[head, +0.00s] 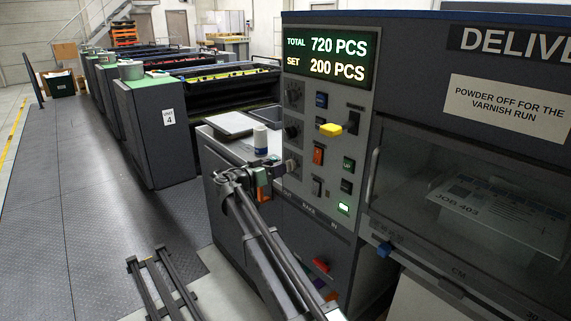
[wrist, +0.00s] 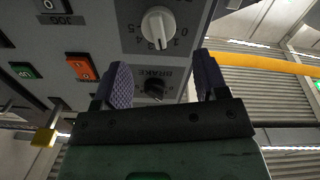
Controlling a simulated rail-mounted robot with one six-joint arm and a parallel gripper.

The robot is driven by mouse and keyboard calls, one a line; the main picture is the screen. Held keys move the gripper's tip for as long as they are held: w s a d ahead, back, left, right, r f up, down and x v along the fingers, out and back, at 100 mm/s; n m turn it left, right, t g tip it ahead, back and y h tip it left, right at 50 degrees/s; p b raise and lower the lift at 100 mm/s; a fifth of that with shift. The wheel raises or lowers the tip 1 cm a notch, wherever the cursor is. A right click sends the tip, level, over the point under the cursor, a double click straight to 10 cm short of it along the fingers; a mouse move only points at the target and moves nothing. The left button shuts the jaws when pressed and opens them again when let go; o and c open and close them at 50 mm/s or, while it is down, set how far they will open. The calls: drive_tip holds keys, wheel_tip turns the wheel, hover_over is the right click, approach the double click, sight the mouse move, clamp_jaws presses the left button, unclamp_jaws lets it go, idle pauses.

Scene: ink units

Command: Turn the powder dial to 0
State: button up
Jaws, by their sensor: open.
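The control panel carries a column of dials at its left edge in the head view: an upper dial (head: 293,93), a middle dial (head: 292,131) and a lower dial (head: 292,166). My gripper (head: 272,170) is at the lower dial in that view. The wrist view is upside down. There a pale dial (wrist: 158,27) with a numbered scale lies just beyond my open fingertips (wrist: 162,66). A black dial (wrist: 155,88) labelled BRAKE shows between the fingers. The powder label is not readable, and I cannot tell the pale dial's exact setting.
The orange switch (head: 318,154), yellow lever (head: 331,129) and green UP button (head: 348,165) are right of the dials. A sign (head: 508,108) reads "Powder off for the varnish run".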

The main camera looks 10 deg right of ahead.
sight(287, 163)
drive_tip(key=x, duration=0.5)
drive_tip(key=shift+w+d, duration=0.2)
drive_tip(key=shift+d, duration=0.1)
drive_tip(key=shift+c, duration=0.4)
drive_tip(key=c, duration=0.8)
drive_tip(key=shift+n, duration=0.3)
drive_tip(key=n, duration=0.5)
drive_tip(key=shift+w+a+f, duration=0.2)
drive_tip(key=shift+w+f, duration=0.05)
drive_tip(key=n, duration=0.4)
drive_tip(key=n+b, duration=0.1)
drive_tip(key=n, duration=0.1)
drive_tip(key=shift+w+f, duration=0.15)
drive_tip(key=shift+f, duration=0.1)
drive_tip(key=shift+c, duration=0.2)
drive_tip(key=shift+n, duration=0.3)
